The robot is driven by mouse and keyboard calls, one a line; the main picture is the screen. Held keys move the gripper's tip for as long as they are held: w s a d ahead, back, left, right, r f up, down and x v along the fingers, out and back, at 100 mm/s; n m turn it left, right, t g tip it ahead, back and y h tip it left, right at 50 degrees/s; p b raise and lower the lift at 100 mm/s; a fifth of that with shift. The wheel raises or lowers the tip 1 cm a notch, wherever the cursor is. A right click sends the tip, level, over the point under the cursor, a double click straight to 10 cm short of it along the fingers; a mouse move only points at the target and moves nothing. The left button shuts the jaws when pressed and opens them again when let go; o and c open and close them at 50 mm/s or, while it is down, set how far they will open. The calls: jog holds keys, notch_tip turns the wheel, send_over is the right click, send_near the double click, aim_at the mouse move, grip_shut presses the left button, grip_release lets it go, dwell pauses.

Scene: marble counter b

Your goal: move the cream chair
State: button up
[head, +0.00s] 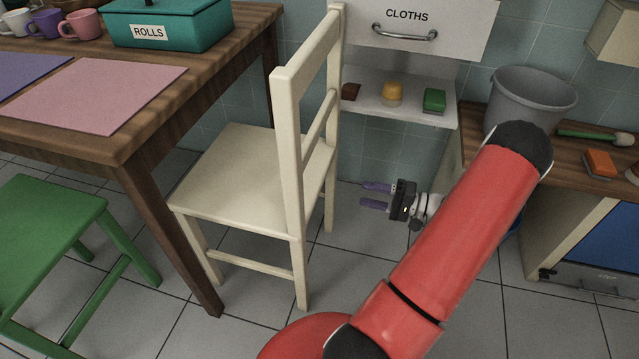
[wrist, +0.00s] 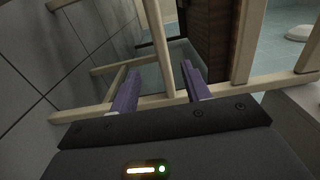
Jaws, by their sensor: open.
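The cream chair (head: 240,180) stands upright on the tiled floor at the right end of the wooden table, its seat partly under the table's edge and its back on the right. My gripper (head: 362,194) is to the right of the chair back, low beside it, with its purple fingers pointing left toward the chair. In the wrist view, my gripper (wrist: 160,74) has its fingers apart, with cream bars of the chair (wrist: 245,40) ahead and around them. Nothing is clearly held. I cannot tell whether the fingers touch the chair.
The wooden table (head: 150,130) holds mats, mugs and a teal ROLLS box (head: 170,22). A green stool (head: 50,215) stands at the left. A shelf (head: 400,105) under the CLOTHS drawer (head: 440,18) and a counter with a grey bucket (head: 530,95) are behind and right.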

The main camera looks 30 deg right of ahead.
aim_at(322, 185)
jog(key=x, duration=1.4)
jog(key=shift+w+a+b, duration=0.15)
jog(key=shift+a+b, duration=0.1)
jog(key=shift+b, duration=0.05)
jog(key=shift+c, duration=0.5)
grip_shut()
